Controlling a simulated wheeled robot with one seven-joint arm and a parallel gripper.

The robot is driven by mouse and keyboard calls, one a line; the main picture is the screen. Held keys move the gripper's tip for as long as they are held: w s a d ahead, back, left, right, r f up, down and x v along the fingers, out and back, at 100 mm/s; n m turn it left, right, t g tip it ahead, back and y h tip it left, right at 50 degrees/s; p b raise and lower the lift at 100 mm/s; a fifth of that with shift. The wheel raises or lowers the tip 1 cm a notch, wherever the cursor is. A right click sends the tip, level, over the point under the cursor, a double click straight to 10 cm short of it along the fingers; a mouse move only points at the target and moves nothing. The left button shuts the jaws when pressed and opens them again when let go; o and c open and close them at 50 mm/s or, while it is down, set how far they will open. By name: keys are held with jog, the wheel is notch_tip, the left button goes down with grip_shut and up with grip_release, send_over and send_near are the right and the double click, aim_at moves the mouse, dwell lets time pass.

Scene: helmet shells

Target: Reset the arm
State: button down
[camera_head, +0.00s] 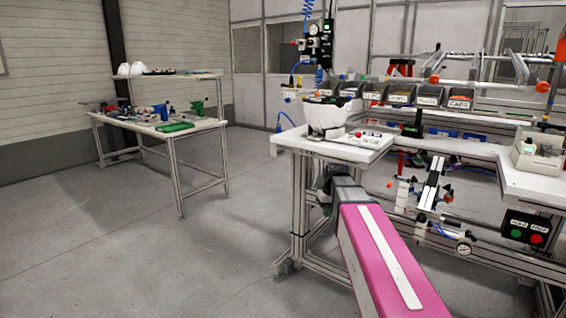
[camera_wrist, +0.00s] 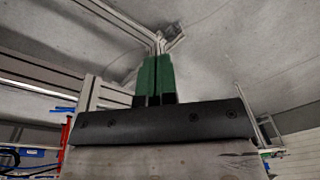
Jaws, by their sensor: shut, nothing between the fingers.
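My arm (camera_head: 378,255), pink with a pale stripe, reaches forward from the bottom of the head view toward the near left leg of the workbench (camera_head: 515,180). Its dark end lies below the bench top, and my gripper cannot be made out clearly there. In the wrist view my gripper (camera_wrist: 155,62) shows two green fingers side by side, shut with nothing held. Metal frame profiles (camera_wrist: 120,18) stand behind and beside the fingers; whether they touch cannot be told.
A white helmet shell (camera_head: 326,116) sits on the bench's left end. Parts bins (camera_head: 400,95) line its back. A control box (camera_head: 524,229) hangs at right. A second table (camera_head: 205,127) with tools stands at left, with clear floor (camera_head: 130,265) in front.

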jog(key=s+d+f+m+h, duration=0.1)
jog(key=s+f+m, duration=0.2)
jog(key=s+f, duration=1.4)
jog(key=shift+s+d+f+g, duration=0.15)
jog(key=shift+s+g, duration=0.15)
jog(key=shift+g, duration=0.1)
